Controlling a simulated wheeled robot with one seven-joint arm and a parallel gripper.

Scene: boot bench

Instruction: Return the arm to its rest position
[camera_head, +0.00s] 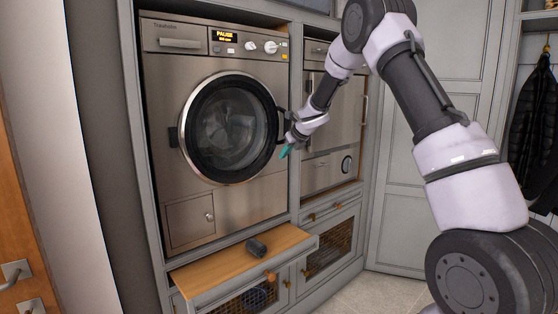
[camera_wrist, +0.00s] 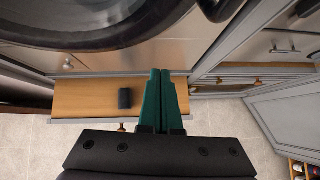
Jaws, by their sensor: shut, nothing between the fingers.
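My gripper (camera_head: 285,152) has teal fingers and is in front of the right side of the washing machine door (camera_head: 229,128), near its handle. In the wrist view my gripper (camera_wrist: 160,75) points away from me with its two fingers together and nothing between them. My arm reaches in from the right of the head view, bent high at the elbow. The washing machine (camera_head: 170,75) has its round door shut or nearly so, and its display reads PAUSE.
A wooden pull-out shelf (camera_head: 220,262) juts out below the washer, with a small dark object (camera_head: 257,248) on it. A second appliance (camera_head: 325,175) stands to the right. Tall grey cabinet doors (camera_head: 400,220) and a dark hanging coat (camera_head: 535,125) are further right. Tiled floor (camera_head: 375,297) is clear.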

